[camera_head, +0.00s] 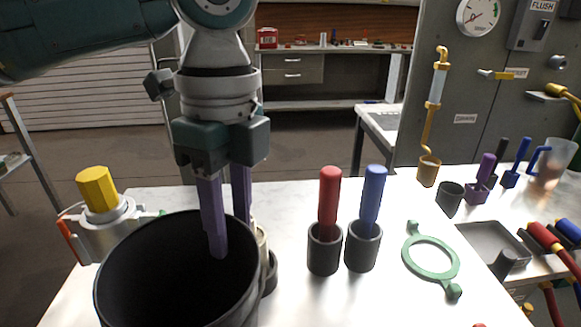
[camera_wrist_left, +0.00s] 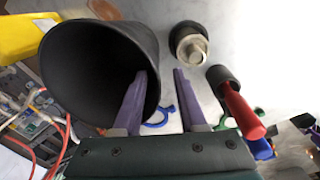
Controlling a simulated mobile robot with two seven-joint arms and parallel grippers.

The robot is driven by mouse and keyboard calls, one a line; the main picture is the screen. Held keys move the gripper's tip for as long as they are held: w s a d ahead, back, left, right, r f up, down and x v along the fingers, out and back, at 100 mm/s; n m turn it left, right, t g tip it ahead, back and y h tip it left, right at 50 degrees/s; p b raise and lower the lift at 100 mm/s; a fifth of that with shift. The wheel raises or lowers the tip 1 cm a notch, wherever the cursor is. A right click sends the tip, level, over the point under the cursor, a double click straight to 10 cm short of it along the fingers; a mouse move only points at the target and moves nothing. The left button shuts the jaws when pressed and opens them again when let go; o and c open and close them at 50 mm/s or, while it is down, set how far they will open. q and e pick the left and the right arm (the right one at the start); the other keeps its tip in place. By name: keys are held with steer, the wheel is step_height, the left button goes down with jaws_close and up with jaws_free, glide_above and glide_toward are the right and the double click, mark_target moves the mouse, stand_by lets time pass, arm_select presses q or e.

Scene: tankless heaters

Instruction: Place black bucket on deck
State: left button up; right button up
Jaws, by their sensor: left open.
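The black bucket (camera_head: 125,270) stands mouth up at the front left of the white deck (camera_head: 300,295); its base is cut off by the lower picture edge. It also shows in the left wrist view (camera_wrist_left: 75,75), filling the left side. My left gripper (camera_head: 231,238) points down at the bucket's right rim. It is open, with one purple finger inside the mouth and the other outside the wall. In the left wrist view the rim lies between the fingers (camera_wrist_left: 160,74), with a gap visible on the outer side. My right gripper is not in view.
Right of the bucket stand two dark cups with a red handle (camera_head: 329,195) and a blue handle (camera_head: 374,195). A green ring (camera_head: 456,262) lies farther right. A yellow-capped valve (camera_head: 97,188) stands behind left. A pale fitting (camera_wrist_left: 188,45) stands close beside the bucket.

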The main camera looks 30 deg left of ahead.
mark_target(234, 269)
arm_select(q)
steer(key=f, duration=0.4)
steer(key=s+f, duration=0.1)
steer(key=f, duration=0.1)
steer(key=shift+d, duration=0.15)
steer(key=shift+r, duration=0.1)
steer(key=shift+c, duration=0.4)
jaws_close()
stand_by(0.7)
